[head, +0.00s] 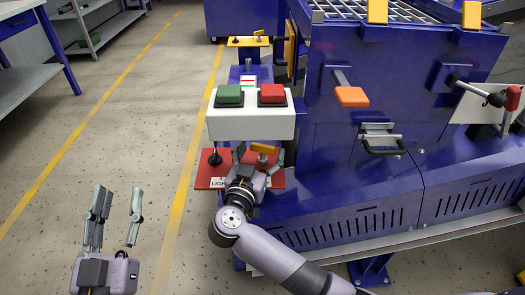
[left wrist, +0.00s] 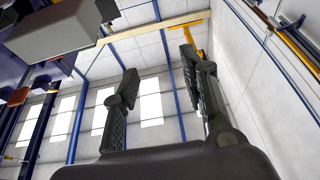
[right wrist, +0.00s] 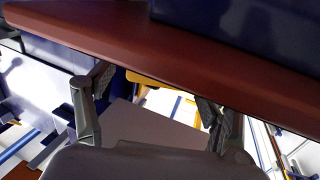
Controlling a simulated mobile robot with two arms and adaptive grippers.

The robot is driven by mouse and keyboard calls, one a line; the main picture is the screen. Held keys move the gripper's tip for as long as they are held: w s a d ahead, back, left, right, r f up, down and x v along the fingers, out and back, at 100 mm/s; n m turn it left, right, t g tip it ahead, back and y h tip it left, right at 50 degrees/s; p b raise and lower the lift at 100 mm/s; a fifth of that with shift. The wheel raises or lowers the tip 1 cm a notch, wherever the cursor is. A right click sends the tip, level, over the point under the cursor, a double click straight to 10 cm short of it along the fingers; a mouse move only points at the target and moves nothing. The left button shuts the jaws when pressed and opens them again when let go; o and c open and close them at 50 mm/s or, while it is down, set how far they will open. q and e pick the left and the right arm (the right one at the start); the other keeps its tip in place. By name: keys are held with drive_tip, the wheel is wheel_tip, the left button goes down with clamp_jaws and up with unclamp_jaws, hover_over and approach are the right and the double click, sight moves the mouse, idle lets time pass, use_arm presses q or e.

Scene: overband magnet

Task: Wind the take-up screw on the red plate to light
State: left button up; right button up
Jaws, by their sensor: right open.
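The red plate (head: 203,172) is on the near end of the blue machine, below a white button box. A black knob (head: 215,158) stands on its left part, above a partly hidden label reading "LIGH". A yellow handle (head: 262,148) is at its right part; I take it for the take-up screw. My right gripper (head: 259,157) is open, its fingers on either side of the yellow handle in the head view; contact cannot be told. The right wrist view shows the plate's edge (right wrist: 130,45) and a yellow part (right wrist: 146,79) between the fingers. My left gripper (head: 118,192) is open and empty.
The white box (head: 250,125) has a green button (head: 229,95) and a red button (head: 272,95). A yellow plate (head: 248,42) with another handle is farther back. Blue machine panels (head: 375,210) stand right of my right gripper. The floor around my left gripper is clear.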

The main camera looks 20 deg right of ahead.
use_arm(q)
drive_tip(key=shift+s+r+t, duration=0.2)
drive_tip(key=shift+r+t, duration=0.15)
drive_tip(key=shift+r, duration=0.15)
drive_tip(key=shift+s+r+t, duration=0.2)
drive_tip(key=shift+r+t, duration=0.15)
drive_tip(key=shift+r, duration=0.15)
use_arm(e)
drive_tip(key=shift+x, duration=0.8)
drive_tip(key=shift+c, duration=0.4)
drive_tip(key=c, duration=1)
drive_tip(key=shift+r, duration=0.1)
drive_tip(key=shift+c, duration=0.5)
